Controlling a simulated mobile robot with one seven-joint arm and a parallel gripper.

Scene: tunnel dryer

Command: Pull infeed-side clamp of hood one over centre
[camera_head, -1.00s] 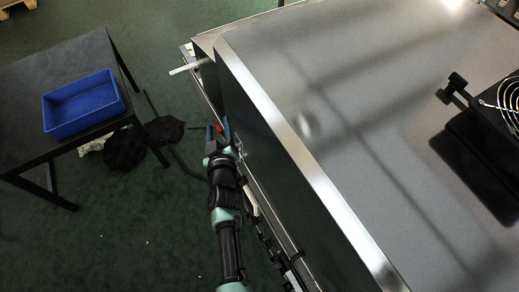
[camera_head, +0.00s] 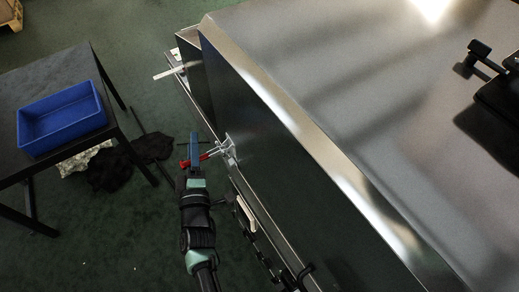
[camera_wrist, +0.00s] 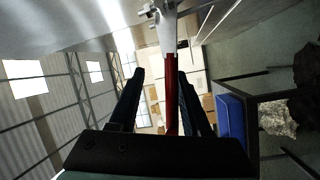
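The clamp is a metal toggle with a red handle (camera_head: 208,155), mounted on the hood's dark side wall near its far end. Its metal bracket (camera_head: 229,150) sits against the wall, and the red handle points outward, to the left. My gripper (camera_head: 194,150) is beside the hood, around the handle. In the wrist view the red handle (camera_wrist: 171,90) runs between the two fingers of my gripper (camera_wrist: 160,85), nearer the right finger. A gap shows to the left finger, so the gripper looks open. The handle's end is hidden behind the gripper body.
The large metal hood (camera_head: 290,115) fills the right side. A white lever (camera_head: 168,72) sticks out at its far corner, and a pale handle (camera_head: 246,214) lies along the near side. A dark table (camera_head: 50,80) with a blue bin (camera_head: 62,118) stands left. Floor between is partly clear.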

